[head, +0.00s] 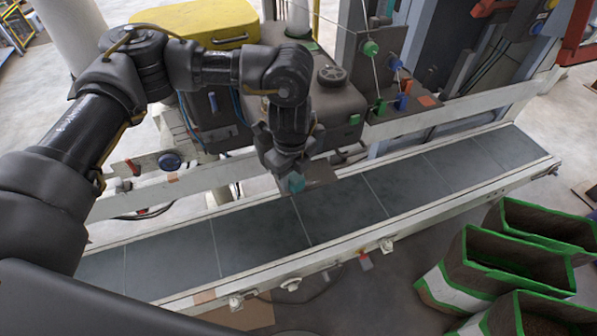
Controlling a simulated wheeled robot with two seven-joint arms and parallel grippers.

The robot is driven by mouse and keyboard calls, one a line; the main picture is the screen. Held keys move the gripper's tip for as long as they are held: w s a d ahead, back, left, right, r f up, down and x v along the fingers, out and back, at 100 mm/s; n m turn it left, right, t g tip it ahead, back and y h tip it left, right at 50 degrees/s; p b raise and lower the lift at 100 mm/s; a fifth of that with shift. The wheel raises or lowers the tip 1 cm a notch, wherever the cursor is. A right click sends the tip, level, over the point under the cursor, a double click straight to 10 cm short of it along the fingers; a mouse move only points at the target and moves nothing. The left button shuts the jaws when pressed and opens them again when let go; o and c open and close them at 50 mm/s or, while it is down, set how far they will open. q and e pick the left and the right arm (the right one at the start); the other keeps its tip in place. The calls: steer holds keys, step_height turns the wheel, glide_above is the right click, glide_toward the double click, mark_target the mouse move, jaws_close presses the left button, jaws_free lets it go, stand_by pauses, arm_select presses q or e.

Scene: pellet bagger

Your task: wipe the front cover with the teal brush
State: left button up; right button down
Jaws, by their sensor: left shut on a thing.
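My left gripper (287,166) points down over the far side of the conveyor belt. It is shut on a small teal object, the teal brush (294,183), of which only a small part shows below the fingers. The dark grey machine housing (338,108), with a round black knob on top, stands just behind the gripper. Its front face seems to be the front cover, but my arm hides part of it. I cannot tell whether the brush touches it. My right gripper is not in view.
A dark conveyor (345,208) with pale rails (500,180) runs across below the gripper. A yellow case (190,22) lies at the back. Green and blue spools (371,48) with strings stand right of the housing. Several green-edged open bags (480,262) stand at the lower right.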

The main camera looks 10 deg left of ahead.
arm_select(q)
steer(key=shift+s+a, duration=0.35)
steer(key=shift+a, duration=0.55)
steer(key=shift+d+r, duration=0.1)
steer(key=shift+d, duration=0.1)
steer(key=shift+r+p, duration=0.2)
steer(key=shift+p, duration=0.25)
step_height(320, 180, up, 5)
steer(key=p, duration=0.4)
steer(key=shift+r, duration=0.1)
steer(key=shift+r+p, duration=0.2)
steer(key=shift+p, duration=0.15)
steer(key=shift+f, duration=0.1)
